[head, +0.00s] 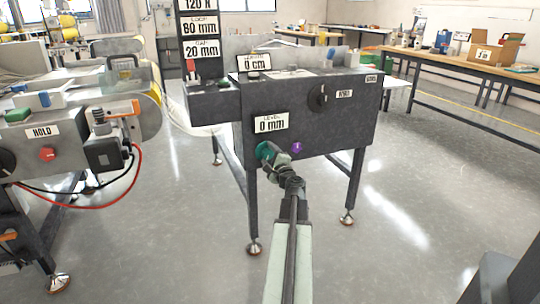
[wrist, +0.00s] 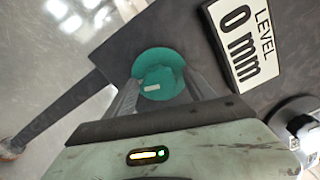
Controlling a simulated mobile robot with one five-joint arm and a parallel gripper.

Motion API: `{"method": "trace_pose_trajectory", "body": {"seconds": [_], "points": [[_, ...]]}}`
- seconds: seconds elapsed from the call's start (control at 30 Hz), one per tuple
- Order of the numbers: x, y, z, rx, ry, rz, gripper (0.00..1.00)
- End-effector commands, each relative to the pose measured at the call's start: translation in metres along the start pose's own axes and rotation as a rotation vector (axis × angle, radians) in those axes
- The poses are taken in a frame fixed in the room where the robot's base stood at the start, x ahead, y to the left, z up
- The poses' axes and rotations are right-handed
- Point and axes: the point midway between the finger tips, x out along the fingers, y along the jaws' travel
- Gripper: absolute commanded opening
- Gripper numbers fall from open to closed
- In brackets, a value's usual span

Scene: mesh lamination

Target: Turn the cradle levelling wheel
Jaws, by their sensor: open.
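The teal levelling wheel (head: 264,151) is on the front face of the dark cradle cabinet (head: 330,125), below the label reading "LEVEL 0 mm" (head: 271,122). In the wrist view the wheel (wrist: 158,62) is round, with a raised hub carrying a small pale mark. My gripper (head: 272,152) is in front of the wheel and covers part of it. In the wrist view my gripper's fingers (wrist: 158,92) are apart, one on each side of the wheel's hub. I cannot tell whether they touch it.
A purple knob (head: 297,147) is just right of my gripper. A black dial (head: 319,96) sits higher on the cabinet. A machine with a "HOLD" label (head: 42,132) and a red button stands at left. A wooden workbench (head: 460,70) is at right. The floor between is clear.

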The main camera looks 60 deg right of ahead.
Motion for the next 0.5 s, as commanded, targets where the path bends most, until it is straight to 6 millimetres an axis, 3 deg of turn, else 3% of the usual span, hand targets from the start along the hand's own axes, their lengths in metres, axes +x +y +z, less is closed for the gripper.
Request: {"method": "trace_pose_trajectory", "body": {"seconds": [0.33, 0.5], "points": [[-0.062, 0.000, 0.001, 0.000, 0.002, -0.001, 0.63], [-0.077, 0.000, -0.001, 0.000, 0.002, -0.001, 0.63]]}}
